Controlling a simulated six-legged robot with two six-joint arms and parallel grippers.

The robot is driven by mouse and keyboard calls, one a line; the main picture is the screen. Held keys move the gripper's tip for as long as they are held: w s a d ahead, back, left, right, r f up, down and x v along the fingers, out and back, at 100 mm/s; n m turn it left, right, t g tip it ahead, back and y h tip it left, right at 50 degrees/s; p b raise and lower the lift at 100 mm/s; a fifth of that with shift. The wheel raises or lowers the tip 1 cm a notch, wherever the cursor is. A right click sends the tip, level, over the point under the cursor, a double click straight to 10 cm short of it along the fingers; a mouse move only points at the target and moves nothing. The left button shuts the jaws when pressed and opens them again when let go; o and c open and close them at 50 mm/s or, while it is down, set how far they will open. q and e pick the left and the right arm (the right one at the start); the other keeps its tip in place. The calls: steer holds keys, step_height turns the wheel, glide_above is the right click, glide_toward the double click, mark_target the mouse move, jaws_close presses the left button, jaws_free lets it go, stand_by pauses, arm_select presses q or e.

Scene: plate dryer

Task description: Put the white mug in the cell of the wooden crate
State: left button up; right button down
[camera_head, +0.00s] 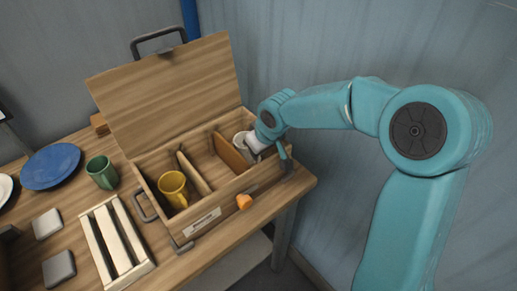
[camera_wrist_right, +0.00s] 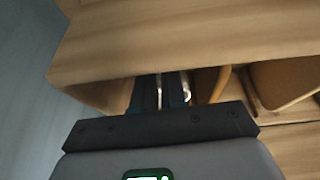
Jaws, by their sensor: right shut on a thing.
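The wooden crate (camera_head: 207,221) stands on the table with its lid raised and dividers splitting it into cells. The white mug (camera_head: 240,139) shows as a pale rim in the right-hand cell, largely hidden by my right gripper. My right gripper (camera_head: 256,147) reaches down into that cell and is shut on the mug. The wrist view shows its dark fingers (camera_wrist_right: 172,91) below the crate's rim, with a small white patch between or beside them. Whether the mug touches the cell floor cannot be seen. My left gripper is not in view.
A yellow mug (camera_head: 173,187) sits in the left cell; the middle cell looks empty. An orange piece (camera_head: 244,201) is at the crate's front. A green mug (camera_head: 102,172), blue plate (camera_head: 51,166), slatted rack (camera_head: 117,242) and grey blocks (camera_head: 59,268) are on the left.

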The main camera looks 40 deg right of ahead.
steer(key=c, duration=1.5)
jaws_free()
steer(key=shift+f, duration=0.1)
steer(key=o, duration=0.3)
steer(key=shift+w+f, duration=0.1)
steer(key=shift+w, duration=0.1)
steer(key=shift+s, duration=0.15)
steer(key=shift+r+p, duration=0.4)
steer(key=shift+r, duration=0.05)
steer(key=v, duration=1.1)
steer(key=shift+s+r, duration=0.15)
steer(key=shift+r, duration=0.15)
steer(key=shift+f, duration=0.1)
